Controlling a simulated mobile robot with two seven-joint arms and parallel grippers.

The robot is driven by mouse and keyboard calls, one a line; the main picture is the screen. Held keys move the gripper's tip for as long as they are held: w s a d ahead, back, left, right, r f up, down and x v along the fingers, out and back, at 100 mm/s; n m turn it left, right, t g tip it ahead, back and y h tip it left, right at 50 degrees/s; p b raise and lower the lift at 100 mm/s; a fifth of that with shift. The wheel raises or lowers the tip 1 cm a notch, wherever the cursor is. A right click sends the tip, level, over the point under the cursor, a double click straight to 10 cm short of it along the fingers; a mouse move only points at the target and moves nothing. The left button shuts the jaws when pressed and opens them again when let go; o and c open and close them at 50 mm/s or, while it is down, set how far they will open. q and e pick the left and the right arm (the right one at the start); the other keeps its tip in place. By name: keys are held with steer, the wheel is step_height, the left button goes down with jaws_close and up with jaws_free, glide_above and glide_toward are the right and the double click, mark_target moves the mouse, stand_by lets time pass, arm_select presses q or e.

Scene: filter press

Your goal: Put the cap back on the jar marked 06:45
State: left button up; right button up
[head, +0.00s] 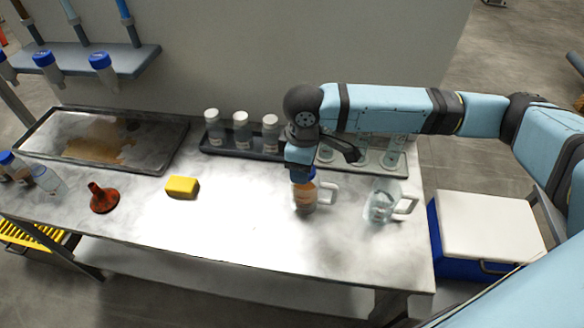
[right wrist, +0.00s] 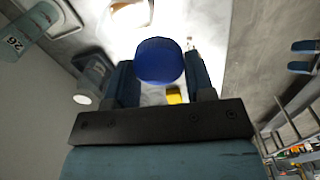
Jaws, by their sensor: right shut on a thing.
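My right gripper (head: 300,165) is shut on a blue cap (right wrist: 159,61), which sits between its two fingers in the right wrist view. In the head view the blue cap (head: 303,174) is just above a clear handled jug (head: 304,197) with orange-brown colour on it. I cannot tell whether cap and jug touch, or whether anything hangs below the cap. An uncapped-looking clear jar (head: 50,181) stands at the left end of the bench, beside a blue-capped jar (head: 8,160). No 06:45 mark is readable. My left gripper is out of view.
A black rack (head: 225,146) with white-capped bottles stands at the back. A yellow sponge (head: 182,186), a red funnel (head: 103,197) and a stained tray (head: 165,149) are on the left. A second clear jug (head: 382,203) stands to the right. The front middle of the bench is clear.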

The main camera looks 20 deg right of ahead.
steer(key=m, duration=0.2)
steer(key=d+m, duration=0.1)
steer(key=m, duration=0.2)
steer(key=shift+s+d+r, duration=0.1)
steer(key=shift+d+r, duration=0.05)
steer(key=shift+d, duration=0.05)
steer(key=m, duration=0.2)
steer(key=d+m, duration=0.1)
steer(key=m, duration=0.2)
steer(key=shift+s+r, duration=0.1)
